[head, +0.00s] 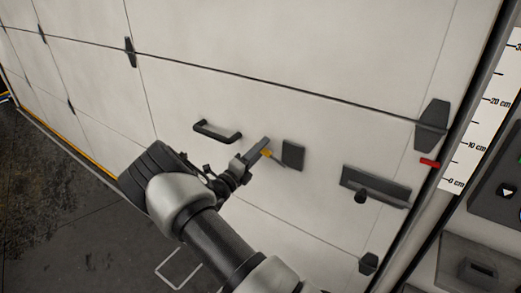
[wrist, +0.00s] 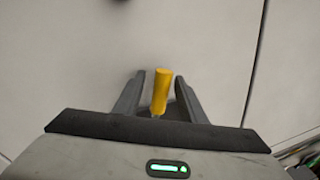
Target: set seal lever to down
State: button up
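The seal lever has a yellow handle (head: 266,153) and sits beside a dark square plate (head: 293,154) on the white panelled door. A thin rod runs from the handle towards the plate; my gripper hides part of it. My gripper (head: 257,150) is at the handle, in front of the door. In the wrist view the yellow handle (wrist: 161,92) stands between the two dark fingers of my gripper (wrist: 159,76). The fingers are open, with a gap visible on each side of the handle. The lever's exact setting is hard to tell.
A black pull handle (head: 217,131) is left of my gripper on the door (head: 290,45). A dark latch plate with a knob (head: 376,187) is to the right. A red marker (head: 429,162) and a centimetre scale (head: 480,120) are at the door's right edge. Dark floor (head: 60,200) is lower left.

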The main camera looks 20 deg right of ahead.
jog(key=v, duration=1.7)
jog(key=shift+s+a+b, duration=0.15)
jog(key=shift+s+b, duration=0.05)
jog(key=shift+b, duration=0.1)
